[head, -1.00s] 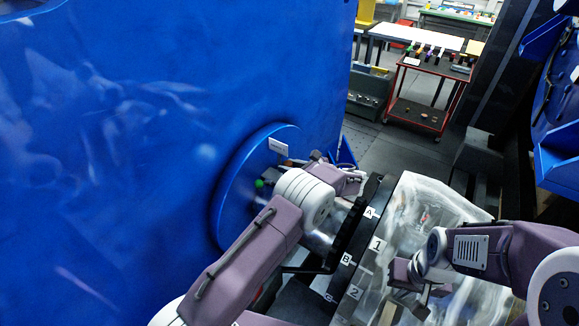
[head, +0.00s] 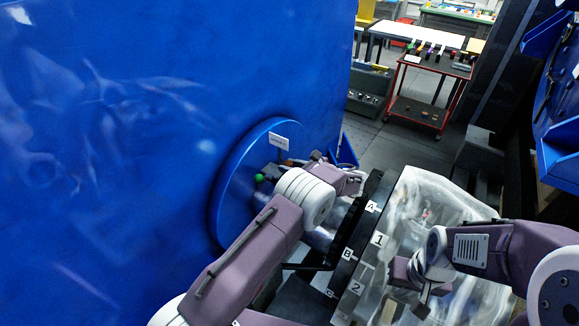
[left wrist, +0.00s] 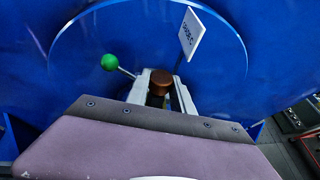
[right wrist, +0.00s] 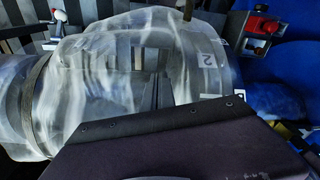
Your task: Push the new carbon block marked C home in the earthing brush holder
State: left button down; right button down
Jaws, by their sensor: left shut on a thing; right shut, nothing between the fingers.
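The earthing brush holder (left wrist: 185,102), with pale rails, is on a round blue disc (head: 235,190) on the large blue housing. A brown cylinder (left wrist: 161,80) sits between the rails. A green-knobbed lever (left wrist: 109,62) stands to their left, and a white tag (left wrist: 191,34) above right. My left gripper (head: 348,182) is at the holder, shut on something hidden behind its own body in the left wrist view. I cannot make out the carbon block or its C mark. My right gripper (head: 425,292) is shut and empty over the clear plastic; its body (right wrist: 170,145) fills the lower right wrist view.
A black rack (head: 352,222) labelled A, B, C lies right of my left gripper. Beside it are labels 1 and 2 and crumpled clear plastic (head: 425,200). A red cart (head: 432,70) and benches stand at the back. Grey floor (head: 405,150) is free behind.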

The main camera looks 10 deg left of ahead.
pick_arm(q)
jog(key=shift+s+f+b, duration=0.15)
jog(key=shift+f+b, duration=0.25)
jog(key=shift+f, duration=0.25)
pick_arm(e)
jog(key=shift+f, duration=0.45)
pick_arm(q)
jog(key=shift+s+f, duration=0.1)
jog(key=shift+f, duration=0.2)
pick_arm(e)
jog(key=shift+f, duration=0.2)
jog(key=shift+r, duration=0.1)
